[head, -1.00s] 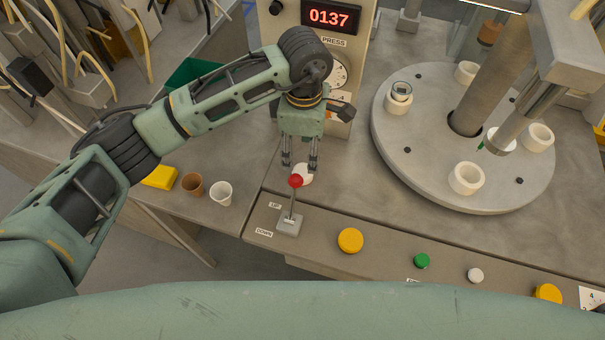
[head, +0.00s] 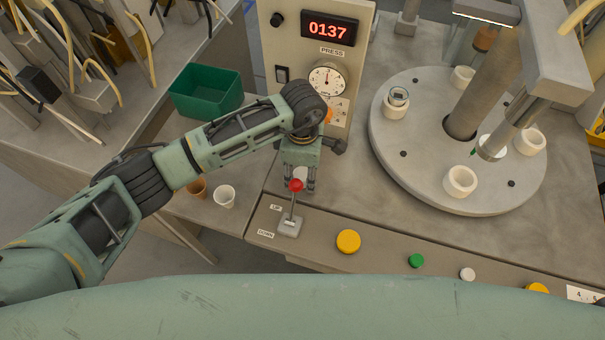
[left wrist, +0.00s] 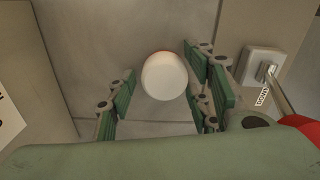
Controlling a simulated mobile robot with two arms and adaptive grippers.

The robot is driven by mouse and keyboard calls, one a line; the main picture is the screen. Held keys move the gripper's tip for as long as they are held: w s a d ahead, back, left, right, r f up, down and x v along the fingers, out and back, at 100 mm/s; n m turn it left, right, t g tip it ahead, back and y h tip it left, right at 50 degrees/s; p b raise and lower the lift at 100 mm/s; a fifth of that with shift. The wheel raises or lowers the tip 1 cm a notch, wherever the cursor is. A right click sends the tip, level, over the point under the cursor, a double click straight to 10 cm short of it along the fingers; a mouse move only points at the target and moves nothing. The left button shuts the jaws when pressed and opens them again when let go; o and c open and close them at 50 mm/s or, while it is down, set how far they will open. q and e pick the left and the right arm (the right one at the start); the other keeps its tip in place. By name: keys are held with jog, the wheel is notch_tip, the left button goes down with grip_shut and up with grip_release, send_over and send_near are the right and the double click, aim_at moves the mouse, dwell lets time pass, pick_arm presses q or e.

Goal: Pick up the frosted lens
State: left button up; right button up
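The frosted lens (head: 301,174) is a round white piece on the grey bench, just behind the red-knobbed lever. In the left wrist view the lens (left wrist: 165,76) shows as a smooth white dome between the green finger pads. The gripper (left wrist: 168,92) is open, with a small gap at the left pad; whether the right pad touches the lens I cannot tell. The lens's lower part is hidden. My right gripper is in neither view.
The red-knobbed lever (head: 295,186) stands close in front of the gripper. The press panel (head: 353,68) rises behind it. A round turntable (head: 410,172) with several white cups is at right. A white cup (head: 224,196) and green bin (head: 208,110) are at left.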

pick_arm(q)
jog(key=c, duration=0.5)
jog(key=shift+o, duration=0.2)
jog(key=shift+r, duration=0.15)
